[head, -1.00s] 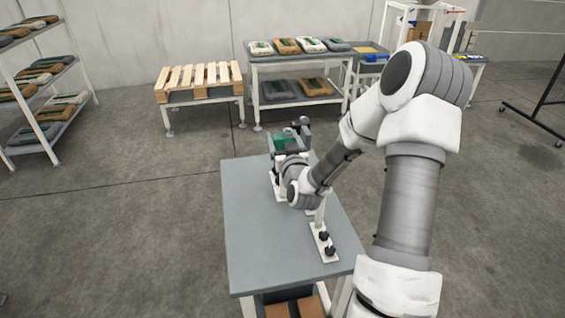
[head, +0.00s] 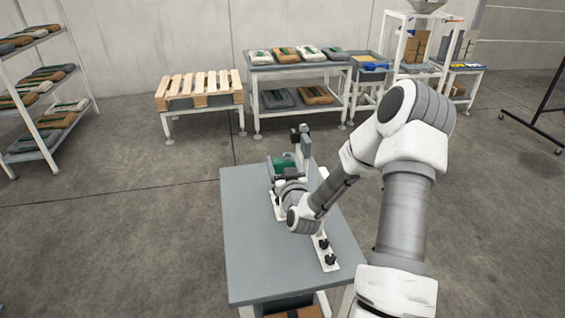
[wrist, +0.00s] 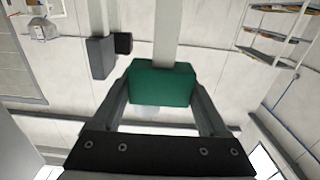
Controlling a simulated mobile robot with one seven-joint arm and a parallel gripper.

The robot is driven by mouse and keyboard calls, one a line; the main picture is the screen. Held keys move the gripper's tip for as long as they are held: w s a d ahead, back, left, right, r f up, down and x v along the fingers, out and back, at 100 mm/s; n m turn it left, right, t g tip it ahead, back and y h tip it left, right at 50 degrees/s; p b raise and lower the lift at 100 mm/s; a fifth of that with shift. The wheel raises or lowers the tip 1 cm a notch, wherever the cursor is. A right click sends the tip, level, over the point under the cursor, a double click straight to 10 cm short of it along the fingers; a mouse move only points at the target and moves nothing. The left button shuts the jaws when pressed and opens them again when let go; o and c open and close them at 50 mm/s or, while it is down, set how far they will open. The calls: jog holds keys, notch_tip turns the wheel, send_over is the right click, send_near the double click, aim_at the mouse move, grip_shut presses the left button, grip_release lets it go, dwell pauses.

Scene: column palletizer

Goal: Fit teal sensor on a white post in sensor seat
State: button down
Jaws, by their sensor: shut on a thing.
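The teal sensor (wrist: 162,84) is a box held between the two fingers of my gripper (wrist: 160,95) in the wrist view. A white post (wrist: 167,30) meets its upper edge there. In the head view the teal sensor (head: 284,163) shows over the far end of the grey table (head: 255,255), with my wrist in front of it. A white upright (head: 304,165) with dark blocks (head: 300,138) at its top stands close to its right. The sensor seat cannot be made out; my arm covers part of the fixtures.
White base plates with black knobs (head: 329,259) lie along the table's right side. The table's left half is clear. Farther back stand a wooden pallet (head: 200,90), a bench with sacks (head: 295,60) and a sack rack (head: 40,85). Dark blocks (wrist: 101,57) show left of the sensor.

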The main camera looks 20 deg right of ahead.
grip_release()
jog(key=shift+r+p, duration=0.2)
jog(key=shift+p, duration=0.25)
jog(key=s+a, duration=0.2)
jog(key=s, duration=0.9)
jog(key=shift+s+a+b, duration=0.2)
jog(key=shift+s+b, duration=0.2)
jog(key=shift+b, duration=0.05)
